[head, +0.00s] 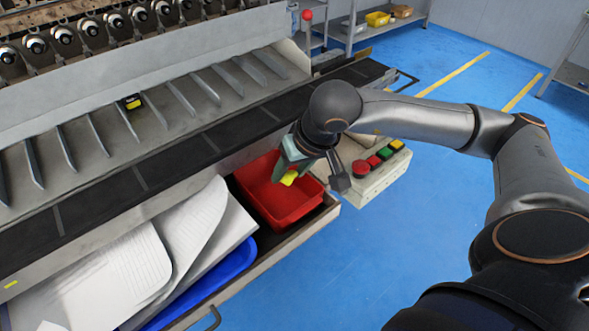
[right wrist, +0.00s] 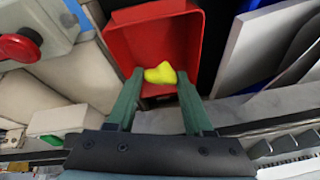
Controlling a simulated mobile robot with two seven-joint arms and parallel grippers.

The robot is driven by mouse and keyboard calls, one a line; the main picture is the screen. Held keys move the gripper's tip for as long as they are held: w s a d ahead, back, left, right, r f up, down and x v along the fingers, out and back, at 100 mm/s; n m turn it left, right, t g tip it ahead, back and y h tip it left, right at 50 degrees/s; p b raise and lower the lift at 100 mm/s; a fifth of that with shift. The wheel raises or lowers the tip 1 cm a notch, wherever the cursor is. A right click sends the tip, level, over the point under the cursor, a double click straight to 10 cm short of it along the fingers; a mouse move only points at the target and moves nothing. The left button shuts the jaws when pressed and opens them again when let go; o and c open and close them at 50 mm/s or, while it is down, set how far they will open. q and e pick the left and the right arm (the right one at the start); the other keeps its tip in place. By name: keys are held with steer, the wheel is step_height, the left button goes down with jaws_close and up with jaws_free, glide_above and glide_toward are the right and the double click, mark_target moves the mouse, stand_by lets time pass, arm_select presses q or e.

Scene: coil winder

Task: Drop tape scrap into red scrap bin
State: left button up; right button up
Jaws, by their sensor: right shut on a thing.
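The tape scrap is a small crumpled yellow piece (head: 289,178); it also shows in the right wrist view (right wrist: 160,74). My right gripper (head: 292,172) is shut on it, with the scrap between the two green fingertips (right wrist: 158,78). The red scrap bin (head: 262,206) is an open rectangular bin below the gripper. In the right wrist view the red bin (right wrist: 148,28) lies behind the scrap, and the scrap appears over its opening near one side. The gap between scrap and bin floor is hard to judge. My left gripper is not in view.
A blue tray (head: 235,262) with white paper sheets (head: 190,225) lies left of the bin. A control box with red, green and yellow buttons (head: 372,162) stands close to the right. A slotted machine rack (head: 150,110) runs behind. Blue floor (head: 330,270) is clear in front.

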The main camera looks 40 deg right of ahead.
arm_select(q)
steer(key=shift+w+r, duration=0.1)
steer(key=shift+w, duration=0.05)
arm_select(e)
steer(key=o, duration=1.4)
steer(key=shift+c, duration=0.2)
arm_select(q)
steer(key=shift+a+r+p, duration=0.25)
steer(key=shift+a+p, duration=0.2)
steer(key=shift+p, duration=0.1)
arm_select(e)
steer(key=v, duration=1.2)
steer(key=shift+r, duration=0.25)
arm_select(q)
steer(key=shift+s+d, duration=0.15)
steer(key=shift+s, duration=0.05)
